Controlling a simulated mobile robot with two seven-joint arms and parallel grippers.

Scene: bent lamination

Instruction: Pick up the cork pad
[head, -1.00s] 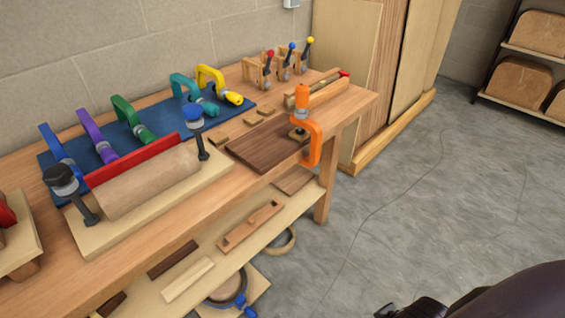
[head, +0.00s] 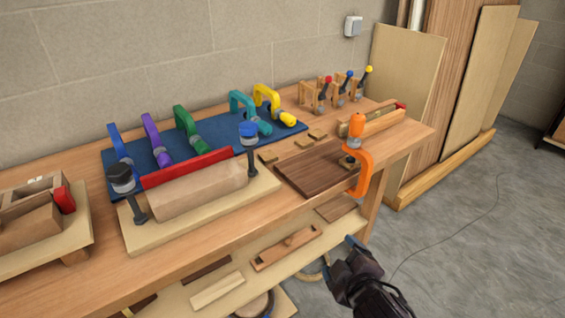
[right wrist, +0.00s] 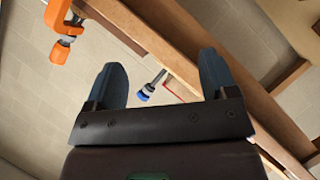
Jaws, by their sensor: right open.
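Several small tan pads that look like cork lie on the workbench beside the dark wooden board (head: 312,172): one pad (head: 268,157) at the left, another pad (head: 305,142) in the middle and a third pad (head: 318,134) farther back. A further small pad (head: 347,162) sits under the orange clamp (head: 364,175) on the board's right end. My right gripper (head: 342,256) is low in front of the bench, apart from all pads. In the right wrist view its blue-grey fingers (right wrist: 162,75) are spread and empty, and the orange clamp (right wrist: 62,35) shows at upper left. My left gripper is not visible.
The workbench (head: 190,262) has a lower shelf (head: 330,238) holding wooden pieces. A blue mat (head: 215,140) carries colored clamps. A bending form (head: 200,190) with a red bar stands in front of it. Toggle clamps (head: 345,90) stand at the back.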

